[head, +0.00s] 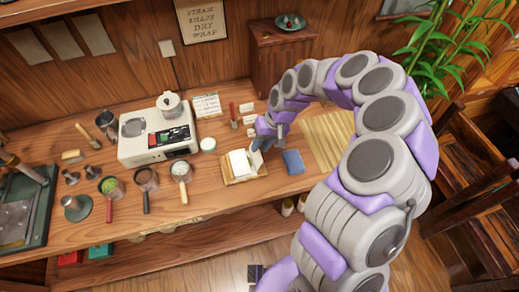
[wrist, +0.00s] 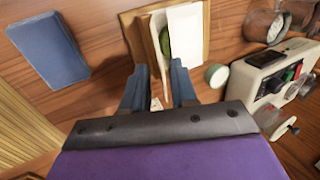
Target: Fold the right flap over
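The white paper wrapper (head: 239,163) lies on a small wooden board (head: 231,181). In the wrist view, one white flap (wrist: 186,28) lies flat on the right side of the wooden board (wrist: 205,50). My gripper (wrist: 158,84) is open at the wrapper's near edge. The standing flap's lower end shows between its fingers; I cannot tell whether they touch it. My gripper also shows in the head view (head: 262,146).
A blue block-like item (head: 292,161) lies right of the board, near a slatted mat (head: 328,138). A small pale green-rimmed jar (head: 208,145) and a white machine (head: 158,133) stand left. Several handled cups stand further left. Bare bench lies in front of the board.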

